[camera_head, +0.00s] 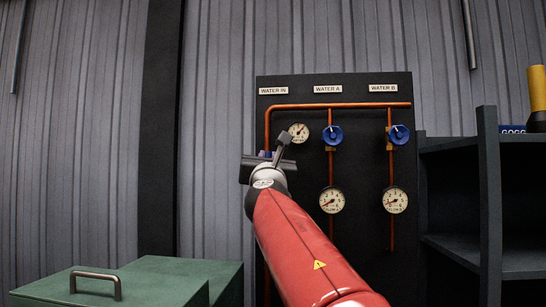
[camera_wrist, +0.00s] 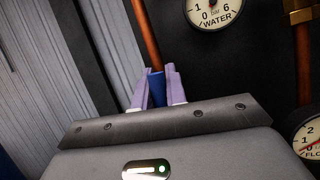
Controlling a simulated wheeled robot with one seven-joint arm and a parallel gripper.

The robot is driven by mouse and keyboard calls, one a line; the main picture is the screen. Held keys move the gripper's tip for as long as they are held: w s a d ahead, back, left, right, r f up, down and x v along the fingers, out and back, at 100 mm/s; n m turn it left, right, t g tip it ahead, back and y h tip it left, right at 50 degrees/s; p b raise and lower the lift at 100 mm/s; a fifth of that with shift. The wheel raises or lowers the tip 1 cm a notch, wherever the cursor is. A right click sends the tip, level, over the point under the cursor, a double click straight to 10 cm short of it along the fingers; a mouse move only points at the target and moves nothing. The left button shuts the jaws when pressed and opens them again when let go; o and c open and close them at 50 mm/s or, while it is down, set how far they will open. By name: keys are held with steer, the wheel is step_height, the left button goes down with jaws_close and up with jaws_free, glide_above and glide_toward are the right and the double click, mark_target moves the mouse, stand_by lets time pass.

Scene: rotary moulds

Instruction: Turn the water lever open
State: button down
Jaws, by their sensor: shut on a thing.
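The water lever (camera_wrist: 156,90) is a blue handle standing between my gripper's two purple fingers in the wrist view, in front of or beside the copper pipe (camera_wrist: 146,35). My gripper (camera_wrist: 156,76) is shut on it. In the head view my gripper (camera_head: 267,154) is at the left side of the dark panel (camera_head: 360,260), below the WATER IN label (camera_head: 273,91). My wrist and arm hide most of the lever and its valve there, so I cannot tell its angle.
Two blue round knobs (camera_head: 332,135) (camera_head: 399,134) sit under the WATER A and WATER B labels. A water gauge (camera_head: 299,132) is just right of my gripper, with two flow gauges (camera_head: 332,200) (camera_head: 395,200) lower. Dark shelves (camera_head: 489,200) stand right; a green box (camera_head: 150,280) stands lower left.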

steer(key=shift+a+n+g+y, duration=0.3)
steer(key=shift+a+n+y, duration=0.2)
steer(key=shift+n, duration=0.5)
steer(key=c, duration=1.4)
jaws_free()
steer(key=shift+c, duration=0.2)
steer(key=b+v, duration=0.3)
steer(key=v, duration=0.4)
steer(key=shift+s+f+b, duration=0.2)
steer(key=shift+s+b, duration=0.1)
steer(key=shift+b, duration=0.1)
